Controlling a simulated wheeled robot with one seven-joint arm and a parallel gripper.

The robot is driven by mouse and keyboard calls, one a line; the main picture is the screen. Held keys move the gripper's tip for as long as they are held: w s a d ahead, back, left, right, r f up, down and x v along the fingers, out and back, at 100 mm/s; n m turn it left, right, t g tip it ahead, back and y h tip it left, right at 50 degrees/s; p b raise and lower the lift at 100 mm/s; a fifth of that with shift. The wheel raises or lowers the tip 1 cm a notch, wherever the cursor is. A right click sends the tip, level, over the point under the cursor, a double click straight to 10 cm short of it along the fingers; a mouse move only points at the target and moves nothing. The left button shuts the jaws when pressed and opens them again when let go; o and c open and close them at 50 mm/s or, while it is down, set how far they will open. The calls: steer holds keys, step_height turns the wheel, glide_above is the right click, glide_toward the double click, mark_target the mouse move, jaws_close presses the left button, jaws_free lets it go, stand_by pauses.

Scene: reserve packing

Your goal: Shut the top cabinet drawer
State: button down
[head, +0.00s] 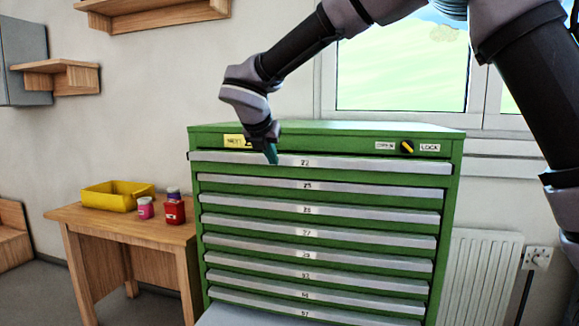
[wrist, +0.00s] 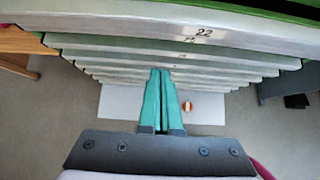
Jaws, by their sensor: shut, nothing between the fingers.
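The green cabinet (head: 325,136) stands in front of me with a stack of shallow drawers. Its top drawer (head: 370,167), labelled 22, has a pale front that sticks out a little past the drawers below. The same front crosses the upper part of the wrist view (wrist: 110,24). My gripper (head: 271,155) points down at the left half of this drawer front, its teal fingers overlapping it in the head view. The fingers (wrist: 163,75) are shut together and empty. I cannot tell whether they touch the drawer.
A yellow and black knob (head: 407,147) sits between OPEN and LOCK labels. A wooden table (head: 85,213) on the left holds a yellow bin (head: 110,200) and small pink and red containers (head: 174,212). A radiator (head: 480,275) is at right. The lower drawers (head: 320,213) look flush.

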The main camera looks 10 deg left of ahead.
steer(key=w+d+r, duration=0.1)
steer(key=w+d, duration=0.1)
steer(key=d, duration=0.6)
steer(key=w+d+r, duration=0.1)
steer(key=w+d, duration=0.1)
steer(key=d, duration=0.6)
glide_toward(411, 175)
steer(key=s, duration=0.7)
steer(key=x, duration=0.8)
steer(key=w+r+x, duration=0.1)
steer(key=x, duration=0.3)
steer(key=shift+w+f, duration=0.2)
steer(key=shift+w, duration=0.6)
steer(key=w, duration=0.4)
steer(key=shift+w+d, duration=0.15)
steer(key=shift+w, duration=0.15)
steer(key=shift+w+r, duration=0.1)
steer(key=shift+r, duration=0.05)
